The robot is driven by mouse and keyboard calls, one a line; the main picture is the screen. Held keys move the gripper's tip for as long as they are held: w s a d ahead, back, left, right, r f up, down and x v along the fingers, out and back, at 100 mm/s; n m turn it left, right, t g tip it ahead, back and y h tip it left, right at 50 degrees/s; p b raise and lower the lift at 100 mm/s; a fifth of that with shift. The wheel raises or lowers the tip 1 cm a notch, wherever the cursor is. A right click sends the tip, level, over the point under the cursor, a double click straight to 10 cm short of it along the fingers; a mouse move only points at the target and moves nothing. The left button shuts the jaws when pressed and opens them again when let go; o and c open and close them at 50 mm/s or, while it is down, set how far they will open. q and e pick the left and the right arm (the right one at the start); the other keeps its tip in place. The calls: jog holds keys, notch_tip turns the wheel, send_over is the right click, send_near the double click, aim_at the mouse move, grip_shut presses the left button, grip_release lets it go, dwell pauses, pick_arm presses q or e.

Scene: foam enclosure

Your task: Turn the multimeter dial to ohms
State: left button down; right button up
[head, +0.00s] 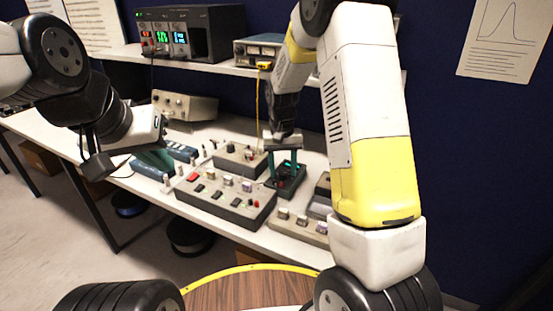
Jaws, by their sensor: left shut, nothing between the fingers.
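A small dark device with a lit green-cyan display, which looks like the multimeter (288,186), lies on the white bench right of centre. My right gripper (286,174) points down over it. Its two teal fingers are apart, one on either side of the display. I cannot tell whether they touch the device. The dial is too small and too covered to make out. My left gripper (160,162) is at the left, above the bench's front part, its teal fingers shut and empty.
A smaller box (300,226) is at front right. A shelf above holds a dark power supply (190,34). A yellow cable (258,98) hangs from a shelf instrument.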

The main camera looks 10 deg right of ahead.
aim_at(282, 172)
notch_tip(282, 172, up, 7)
jog(key=shift+a+f, duration=0.1)
jog(key=shift+r, duration=0.5)
jog(key=shift+r, duration=0.15)
jog(key=s+d+r+t+y, duration=0.2)
jog(key=s+r+t, duration=0.1)
jog(key=s+r, duration=0.8)
jog(key=s+d+r+n+t, duration=0.1)
jog(key=s+r+t, duration=0.1)
jog(key=s, duration=1.1)
jog(key=shift+s+r+t+y, duration=0.15)
jog(key=shift+r+t+y, duration=0.2)
jog(key=shift+t, duration=0.25)
